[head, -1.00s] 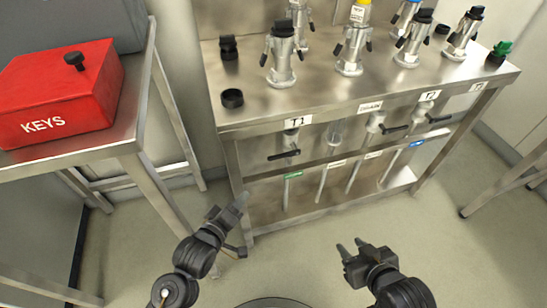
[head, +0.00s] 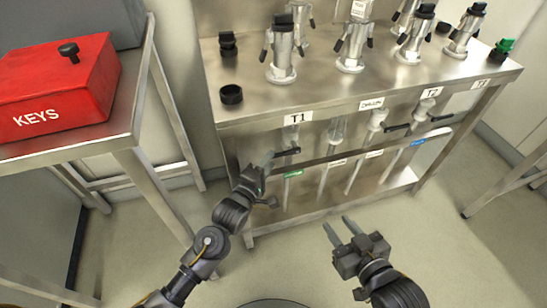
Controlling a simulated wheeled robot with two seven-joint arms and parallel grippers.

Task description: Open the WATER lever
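Several black-handled levers sit on pipes under the steel bench's front edge. One lever (head: 287,152) is below the T1 label, roughly horizontal. Others are at the middle (head: 397,127) and right (head: 440,118). The small tags below are green (head: 293,174), white (head: 373,154) and blue (head: 417,143); their text is too small to read, so I cannot tell which lever is WATER. My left gripper (head: 266,162) is beside the left end of the T1 lever and partly overlaps it; contact and finger gap are unclear. My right gripper (head: 340,230) is open and empty above the floor.
A red KEYS box (head: 60,85) sits on a side table at left. Bench legs and lower rails bound the space; the floor in front is clear.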

